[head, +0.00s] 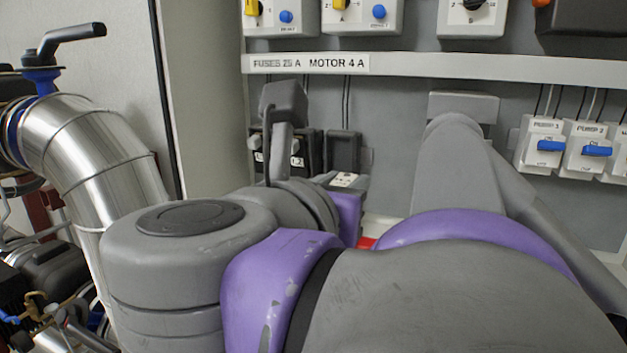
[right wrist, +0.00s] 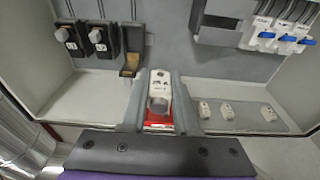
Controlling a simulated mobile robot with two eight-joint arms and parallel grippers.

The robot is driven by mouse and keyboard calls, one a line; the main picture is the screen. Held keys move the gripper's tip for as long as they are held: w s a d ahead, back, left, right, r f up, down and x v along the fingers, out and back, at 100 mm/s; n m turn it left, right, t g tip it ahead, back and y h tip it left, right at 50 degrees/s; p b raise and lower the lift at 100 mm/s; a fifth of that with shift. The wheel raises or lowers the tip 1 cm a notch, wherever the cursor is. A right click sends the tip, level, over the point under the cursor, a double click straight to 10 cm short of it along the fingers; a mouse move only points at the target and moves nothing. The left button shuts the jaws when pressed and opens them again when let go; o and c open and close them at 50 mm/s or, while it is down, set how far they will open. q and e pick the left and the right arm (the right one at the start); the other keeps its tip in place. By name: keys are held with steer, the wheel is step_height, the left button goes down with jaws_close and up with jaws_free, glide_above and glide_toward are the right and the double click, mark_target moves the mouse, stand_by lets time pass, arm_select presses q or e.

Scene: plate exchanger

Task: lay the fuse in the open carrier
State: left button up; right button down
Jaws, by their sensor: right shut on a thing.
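My right gripper (right wrist: 160,88) is shut on a white fuse (right wrist: 163,77) with a dark round spot on its face; the fuse sits between the two grey fingers. The fuse's white top also shows in the head view (head: 345,180), while my own arm hides most of the gripper. The open carrier (right wrist: 131,66) is a black holder on the back panel with a brownish flap hanging low. It is above and left of the held fuse, apart from it in the picture. In the head view, a dark block (head: 343,148) behind the fuse appears to be this carrier. My left gripper is out of view.
Two black carriers with grey handles (right wrist: 68,40) (right wrist: 102,40) are left of the open one. Several white pieces lie on a grey mat (right wrist: 245,121) at right. Something red (right wrist: 158,118) shows below the fuse. Blue-lever switches (head: 550,146) and a grey box (right wrist: 216,32) are at right.

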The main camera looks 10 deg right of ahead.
steer(key=shift+s+r, duration=0.15)
steer(key=shift+s, duration=0.3)
steer(key=p, duration=0.2)
glide_toward(333, 159)
steer(key=d+r, duration=0.1)
steer(key=r, duration=0.1)
steer(key=w+d+r, duration=0.1)
steer(key=d+r, duration=0.1)
steer(key=shift+d, duration=0.25)
steer(key=f, duration=0.1)
steer(key=f+b, duration=0.1)
steer(key=f, duration=0.1)
steer(key=shift+w, duration=0.4)
steer(key=shift+s+f, duration=0.2)
step_height(333, 159, down, 3)
steer(key=shift+w+f+b, duration=0.15)
steer(key=shift+f+b, duration=0.1)
steer(key=shift+b, duration=0.05)
steer(key=shift+w+d+f, duration=0.1)
steer(key=shift+w, duration=0.15)
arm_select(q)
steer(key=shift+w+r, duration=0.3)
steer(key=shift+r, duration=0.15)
arm_select(e)
steer(key=shift+f, duration=0.15)
steer(key=c, duration=0.7)
jaws_free()
